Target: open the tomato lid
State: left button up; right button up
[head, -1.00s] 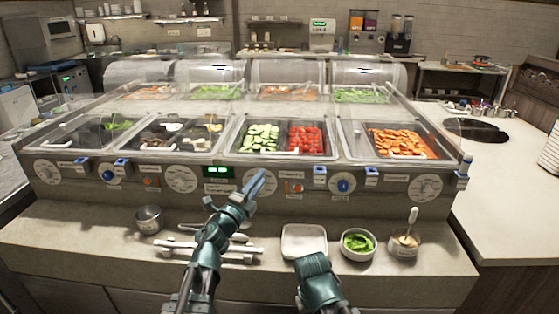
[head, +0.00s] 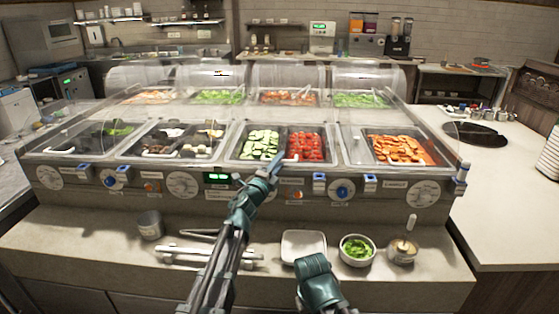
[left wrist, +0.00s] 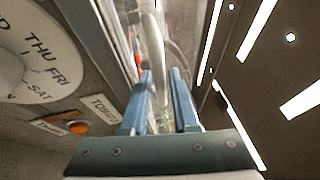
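The tomato well (head: 306,146) holds red tomatoes at the front of the counter, right of the cucumber slices. A clear lid covers it; its pale handle (head: 293,158) shows at the front edge. My left gripper (head: 277,160) is at the front of this well, by the handle. In the left wrist view the two blue fingers (left wrist: 158,95) are apart, with the pale handle bar (left wrist: 153,45) running between them. A tag reading TOMATO (left wrist: 99,103) is on the panel to the left. My right arm's end (head: 320,283) is low in the head view; its fingers cannot be made out.
The front panel has dials (head: 343,188) and blue knobs. On the ledge below stand a metal cup (head: 150,225), tongs (head: 205,255), a white square dish (head: 303,233), a bowl of greens (head: 357,263) and a sauce cup (head: 410,257).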

pick_arm(q)
jog(key=shift+w+d, duration=0.1)
jog(key=shift+w, duration=0.05)
grip_shut()
dwell(1.4)
